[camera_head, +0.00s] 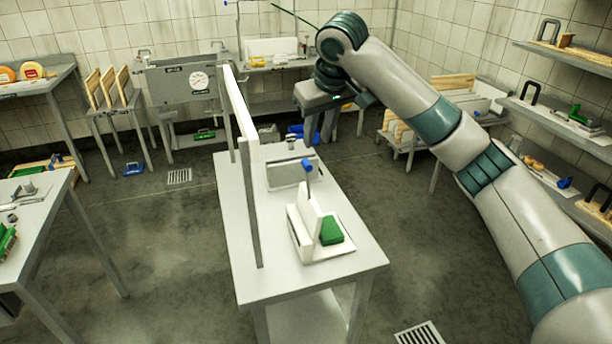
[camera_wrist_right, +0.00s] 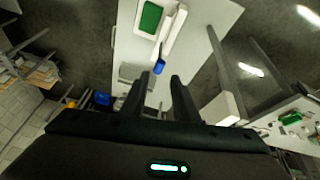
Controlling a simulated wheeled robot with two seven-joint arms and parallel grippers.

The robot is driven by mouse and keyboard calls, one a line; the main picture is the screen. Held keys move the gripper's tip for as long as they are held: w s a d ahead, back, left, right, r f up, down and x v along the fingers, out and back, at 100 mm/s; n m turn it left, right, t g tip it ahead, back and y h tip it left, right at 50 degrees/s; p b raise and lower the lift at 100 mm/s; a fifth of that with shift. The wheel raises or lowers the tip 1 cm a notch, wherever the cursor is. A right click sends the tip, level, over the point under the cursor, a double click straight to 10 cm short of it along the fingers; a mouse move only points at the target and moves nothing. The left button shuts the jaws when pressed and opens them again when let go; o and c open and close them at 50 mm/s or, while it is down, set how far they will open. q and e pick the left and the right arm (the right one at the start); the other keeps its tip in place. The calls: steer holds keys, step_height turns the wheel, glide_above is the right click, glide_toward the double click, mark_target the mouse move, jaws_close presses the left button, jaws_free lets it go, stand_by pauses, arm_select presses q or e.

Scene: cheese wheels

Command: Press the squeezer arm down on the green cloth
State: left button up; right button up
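The squeezer (camera_head: 308,215) is a white device with an upright plate, standing on the white table. Its arm ends in a blue knob (camera_head: 307,165) and stands raised. The green cloth (camera_head: 331,230) lies on the squeezer's base, to the right of the upright plate. In the right wrist view the green cloth (camera_wrist_right: 150,18) is at the top and the blue knob (camera_wrist_right: 159,66) shows close to the fingertips in the picture. My right gripper (camera_head: 319,130) is open and empty, pointing down above and behind the squeezer. My left gripper is not in view.
The white table (camera_head: 350,262) has a tall white panel (camera_head: 240,110) along its left side. A flat grey-white block (camera_head: 290,172) lies behind the squeezer. Shelves (camera_head: 560,120) stand at the right, and another table (camera_head: 38,208) at the left. Floor around the table is clear.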

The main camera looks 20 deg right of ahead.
steer(key=shift+f, duration=0.1)
stand_by(0.3)
steer(key=p+x, duration=0.5)
steer(key=x, duration=1.2)
steer(key=shift+d+f, duration=0.1)
steer(key=shift+f, duration=0.05)
jaws_close()
